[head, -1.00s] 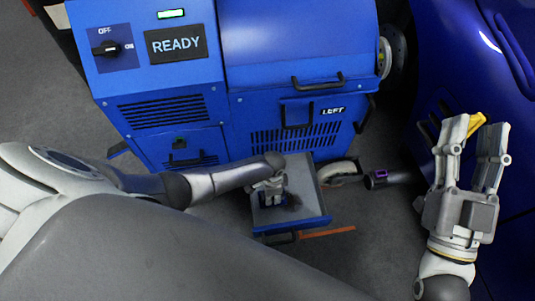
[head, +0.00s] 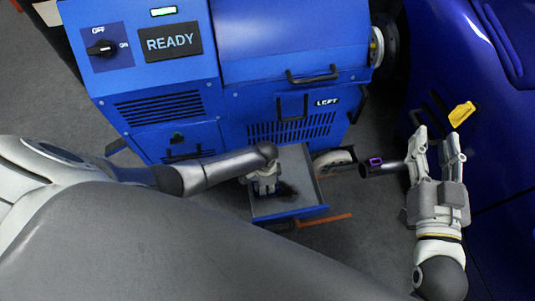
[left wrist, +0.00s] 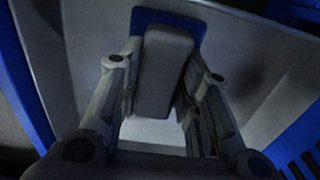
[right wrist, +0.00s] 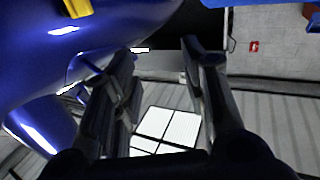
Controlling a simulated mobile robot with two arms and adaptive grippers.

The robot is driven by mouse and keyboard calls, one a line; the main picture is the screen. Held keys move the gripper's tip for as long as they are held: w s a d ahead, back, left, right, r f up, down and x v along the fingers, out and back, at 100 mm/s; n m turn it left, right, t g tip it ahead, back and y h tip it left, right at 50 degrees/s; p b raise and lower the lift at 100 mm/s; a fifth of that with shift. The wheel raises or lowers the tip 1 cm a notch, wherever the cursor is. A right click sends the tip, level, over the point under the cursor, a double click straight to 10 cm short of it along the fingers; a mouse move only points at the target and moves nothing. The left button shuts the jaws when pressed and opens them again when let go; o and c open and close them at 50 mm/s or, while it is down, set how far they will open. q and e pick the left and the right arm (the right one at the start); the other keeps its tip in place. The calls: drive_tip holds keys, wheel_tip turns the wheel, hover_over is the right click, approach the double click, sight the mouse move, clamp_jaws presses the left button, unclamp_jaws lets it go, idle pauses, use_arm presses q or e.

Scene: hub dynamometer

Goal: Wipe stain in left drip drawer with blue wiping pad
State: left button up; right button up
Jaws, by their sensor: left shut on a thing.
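The left drip drawer (head: 262,207) is pulled out below the blue machine, a grey tray with a blue front. A dark stain (head: 288,190) lies on its floor, right of my left gripper (head: 266,187); it also shows in the left wrist view (left wrist: 252,80). My left gripper reaches down into the drawer and is shut on the grey grip of the blue wiping pad (left wrist: 190,20). The pad is at the drawer floor, mostly hidden by the grip; contact is hard to tell. My right gripper (head: 437,138) is open and empty, in front of the blue car.
The blue machine (head: 275,55) with a READY display stands behind the drawer. The blue car body (head: 490,130) with a yellow part (head: 461,113) is at right. A dark tube with a purple clip (head: 375,162) lies between drawer and right gripper.

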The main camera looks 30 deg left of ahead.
use_arm(q)
drive_tip(key=shift+r+p, duration=0.3)
drive_tip(key=shift+r, duration=0.05)
drive_tip(key=shift+r+p, duration=0.35)
drive_tip(key=shift+p, duration=0.1)
drive_tip(key=shift+r+p, duration=0.6)
drive_tip(key=shift+p, duration=0.1)
use_arm(e)
drive_tip(key=shift+s+d+f+g+h, duration=0.75)
drive_tip(key=shift+s+f+g, duration=0.95)
drive_tip(key=shift+f, duration=1.25)
drive_tip(key=shift+s+d+f+g+h, duration=0.45)
drive_tip(key=shift+s+d+f+g, duration=0.6)
drive_tip(key=shift+f+g, duration=1.6)
use_arm(q)
drive_tip(key=shift+r+p, duration=0.55)
drive_tip(key=shift+p, duration=0.05)
drive_tip(key=shift+r+p, duration=1.1)
drive_tip(key=shift+p, duration=0.15)
drive_tip(key=shift+r, duration=0.1)
use_arm(e)
drive_tip(key=s+d+f+g, duration=0.1)
drive_tip(key=s+f+g, duration=0.1)
drive_tip(key=s, duration=0.3)
drive_tip(key=s+d+f+m+g+h, duration=0.1)
drive_tip(key=s+d+f+g, duration=0.1)
drive_tip(key=s, duration=0.4)
drive_tip(key=shift+d+g+h, duration=0.3)
drive_tip(key=shift+g, duration=0.55)
